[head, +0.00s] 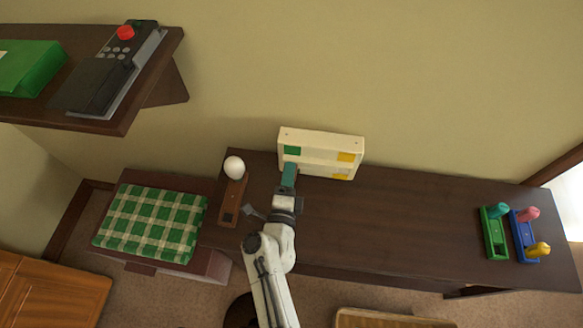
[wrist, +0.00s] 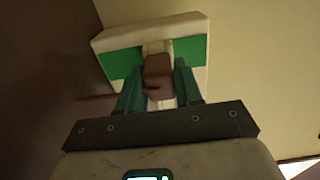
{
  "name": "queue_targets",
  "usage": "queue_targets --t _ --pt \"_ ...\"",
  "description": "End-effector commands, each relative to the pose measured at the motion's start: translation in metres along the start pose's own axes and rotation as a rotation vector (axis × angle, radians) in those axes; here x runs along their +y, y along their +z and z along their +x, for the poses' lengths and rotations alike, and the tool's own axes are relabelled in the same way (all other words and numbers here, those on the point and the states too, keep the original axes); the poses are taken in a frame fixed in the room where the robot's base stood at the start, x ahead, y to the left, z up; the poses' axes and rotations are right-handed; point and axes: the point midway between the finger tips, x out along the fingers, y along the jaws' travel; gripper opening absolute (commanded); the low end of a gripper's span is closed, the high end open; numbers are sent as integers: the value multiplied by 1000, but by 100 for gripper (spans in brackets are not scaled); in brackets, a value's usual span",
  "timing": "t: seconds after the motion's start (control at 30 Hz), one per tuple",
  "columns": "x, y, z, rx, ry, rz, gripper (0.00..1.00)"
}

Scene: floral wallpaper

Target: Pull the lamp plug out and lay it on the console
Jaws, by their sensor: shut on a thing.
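A brown plug (wrist: 158,68) sits between the two teal fingers of my gripper (wrist: 157,82) in the wrist view. My gripper, also in the head view (head: 289,172), is shut on it, right in front of the green patch of a cream socket box (head: 321,139). The box, also in the wrist view (wrist: 150,32), stands at the back of the dark console (head: 410,215). I cannot tell whether the plug is still seated in the box. A lamp with a white bulb (head: 233,166) and a brown base (head: 232,199) is on the console, left of my gripper.
A green and a blue holder (head: 523,245) with coloured pegs stand at the console's right end. A stool with a green checked cushion (head: 150,221) is at the left. A shelf (head: 150,75) with a phone (head: 110,70) overhangs the upper left. The console's middle is clear.

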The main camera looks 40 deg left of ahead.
Motion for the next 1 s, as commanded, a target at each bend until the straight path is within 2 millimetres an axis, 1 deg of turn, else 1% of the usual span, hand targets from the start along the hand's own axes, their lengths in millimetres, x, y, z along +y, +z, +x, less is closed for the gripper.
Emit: queue_targets --t 0.03,0.2,0.27,0.77,1.0 --pt "0 0 0 0 1 0 23" --pt "0 0 0 0 1 0 6" --pt "0 0 0 0 1 0 2" --pt "0 0 -2 0 1 0 2" --pt "-1 0 -9 0 1 -1 2"
